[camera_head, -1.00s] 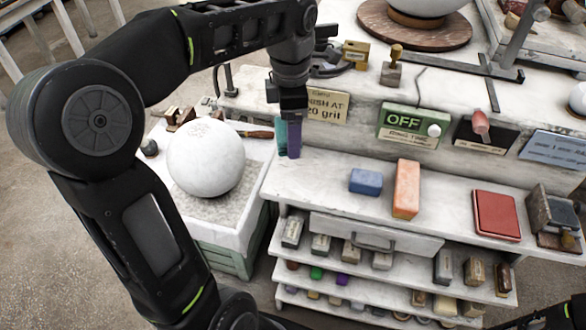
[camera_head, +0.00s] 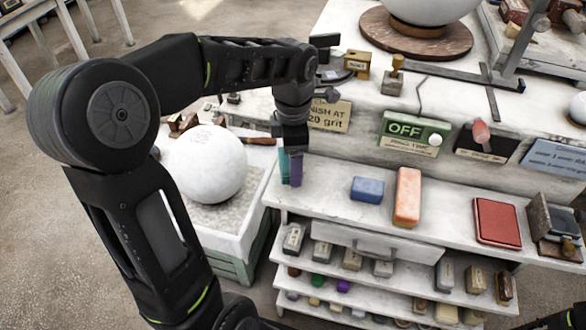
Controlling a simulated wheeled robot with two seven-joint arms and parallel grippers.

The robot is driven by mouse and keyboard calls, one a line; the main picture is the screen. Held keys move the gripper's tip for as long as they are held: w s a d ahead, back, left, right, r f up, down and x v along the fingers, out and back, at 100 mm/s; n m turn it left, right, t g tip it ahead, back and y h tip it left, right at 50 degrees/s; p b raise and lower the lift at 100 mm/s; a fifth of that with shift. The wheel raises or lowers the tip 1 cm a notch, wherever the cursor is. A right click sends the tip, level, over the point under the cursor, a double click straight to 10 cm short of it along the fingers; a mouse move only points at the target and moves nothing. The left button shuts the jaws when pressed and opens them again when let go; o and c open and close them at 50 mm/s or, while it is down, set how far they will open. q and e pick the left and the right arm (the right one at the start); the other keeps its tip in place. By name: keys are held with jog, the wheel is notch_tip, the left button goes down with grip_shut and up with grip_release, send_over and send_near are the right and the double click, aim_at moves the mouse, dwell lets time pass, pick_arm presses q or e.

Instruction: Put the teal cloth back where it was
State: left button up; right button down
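My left gripper (camera_head: 290,152) points down over the left end of the shelf top, just right of the white sphere. Directly below its dark body are an upright teal piece (camera_head: 284,166) and a purple piece (camera_head: 296,170), side by side. The teal piece may be the teal cloth, but it is too small to tell. Whether the fingers are closed on either piece is also unclear. No other teal cloth shows. My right gripper is out of view; only a bit of dark arm shows at the bottom right.
The white plaster sphere (camera_head: 206,163) rests on a stand at left. A blue block (camera_head: 367,190), an orange block (camera_head: 407,197) and a red pad (camera_head: 496,222) lie on the shelf top (camera_head: 330,187). Lower shelves hold several small blocks. The OFF sign (camera_head: 412,130) stands behind.

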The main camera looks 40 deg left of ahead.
pick_arm(q)
jog(key=shift+f, duration=1.7)
jog(key=shift+f, duration=0.1)
jog(key=shift+f, duration=0.15)
jog(key=o, duration=1.8)
jog(key=shift+c, duration=0.2)
jog(key=shift+r, duration=0.2)
notch_tip(320, 180, up, 12)
jog(key=shift+r, duration=0.1)
